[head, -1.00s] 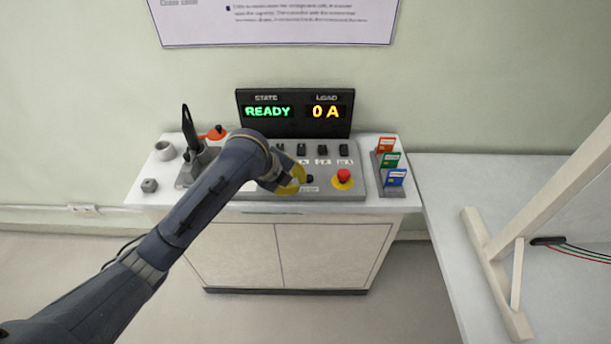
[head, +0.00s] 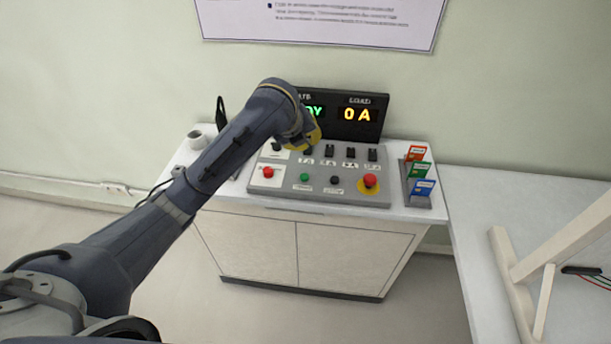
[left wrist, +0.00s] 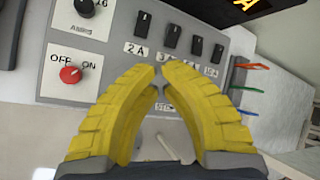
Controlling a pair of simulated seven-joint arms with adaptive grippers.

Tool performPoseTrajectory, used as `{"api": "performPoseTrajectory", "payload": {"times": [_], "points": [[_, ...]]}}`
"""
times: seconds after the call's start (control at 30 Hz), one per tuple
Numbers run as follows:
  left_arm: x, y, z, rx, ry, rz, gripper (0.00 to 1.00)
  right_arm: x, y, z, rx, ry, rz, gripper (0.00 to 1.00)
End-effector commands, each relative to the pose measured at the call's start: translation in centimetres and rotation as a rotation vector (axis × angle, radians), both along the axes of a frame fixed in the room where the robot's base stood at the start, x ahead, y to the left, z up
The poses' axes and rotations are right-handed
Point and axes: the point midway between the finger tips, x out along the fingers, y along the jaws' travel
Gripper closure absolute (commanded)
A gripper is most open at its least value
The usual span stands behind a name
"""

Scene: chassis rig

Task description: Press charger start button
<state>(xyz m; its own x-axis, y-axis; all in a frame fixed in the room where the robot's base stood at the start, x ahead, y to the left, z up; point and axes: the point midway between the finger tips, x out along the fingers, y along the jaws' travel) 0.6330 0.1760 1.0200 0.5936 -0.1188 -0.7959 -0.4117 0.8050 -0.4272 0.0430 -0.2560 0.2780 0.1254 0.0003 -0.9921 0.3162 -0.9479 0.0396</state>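The charger panel (head: 283,190) is a grey sloped box on the white cabinet. Its green button (head: 304,178), likely the start button, sits in the front row; its label is too small to read. A black button (head: 334,181) is to its right. My left gripper (head: 314,137) is above the back of the panel, before the display, apart from the green button. In the left wrist view its yellow fingers (left wrist: 160,70) meet at the tips, with nothing between them. They cover the green button there. My right gripper is not in view.
The display (head: 357,115) reads 0 A; my arm partly covers its state word. A red OFF/ON knob (left wrist: 69,75), a red mushroom button (head: 370,181) and several black switches (left wrist: 143,24) are on the panel. A card rack (head: 407,185) stands to the right.

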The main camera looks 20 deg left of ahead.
Motion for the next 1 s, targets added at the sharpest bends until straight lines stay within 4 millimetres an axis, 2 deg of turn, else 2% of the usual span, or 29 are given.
{"api": "performPoseTrajectory", "payload": {"times": [0.17, 0.8, 1.0], "points": [[0.0, -0.1, -0.8, -0.002, 0.003, 0.0, 1.0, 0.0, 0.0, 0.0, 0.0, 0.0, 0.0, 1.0], [0.0, 0.0, -7.5, 0.001, 0.003, 0.002, 1.0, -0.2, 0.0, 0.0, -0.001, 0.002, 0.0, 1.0], [0.0, 0.0, -8.5, -0.001, 0.001, 0.0, 1.0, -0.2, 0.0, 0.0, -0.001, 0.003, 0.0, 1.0]]}}
